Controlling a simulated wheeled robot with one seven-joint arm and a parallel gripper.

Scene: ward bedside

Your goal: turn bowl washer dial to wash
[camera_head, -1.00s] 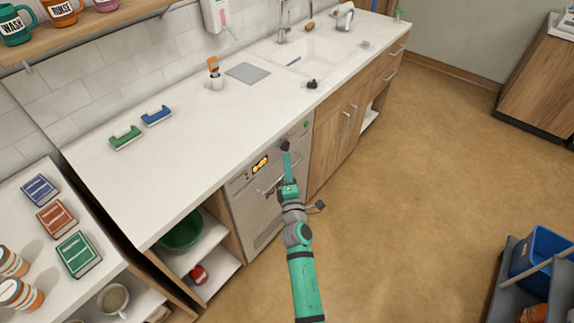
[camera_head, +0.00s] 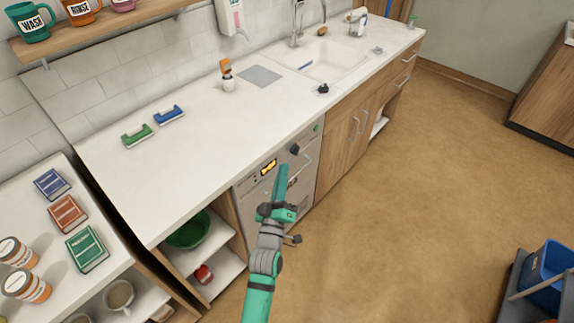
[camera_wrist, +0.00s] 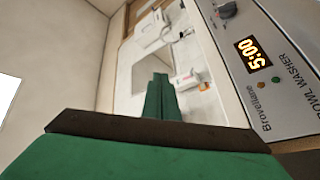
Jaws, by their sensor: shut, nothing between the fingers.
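The bowl washer (camera_head: 275,190) is a steel-fronted machine under the counter. Its dark dial (camera_head: 295,149) sits on the upper right of the front. The dial also shows at the top of the wrist view (camera_wrist: 227,9), beside the lit 5:00 display (camera_wrist: 253,52). The dial's pointer setting is too small to read. My green gripper (camera_head: 281,169) is shut and empty, in front of the panel. Its tips appear a little below and left of the dial, apart from it. In the wrist view the closed fingers (camera_wrist: 159,92) point past the panel.
A bar handle (camera_head: 303,166) runs across the washer's door. The white counter (camera_head: 200,130) above holds a green and a blue item, a brush holder and a sink (camera_head: 325,58). Open shelves with a green bowl (camera_head: 188,232) are at left.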

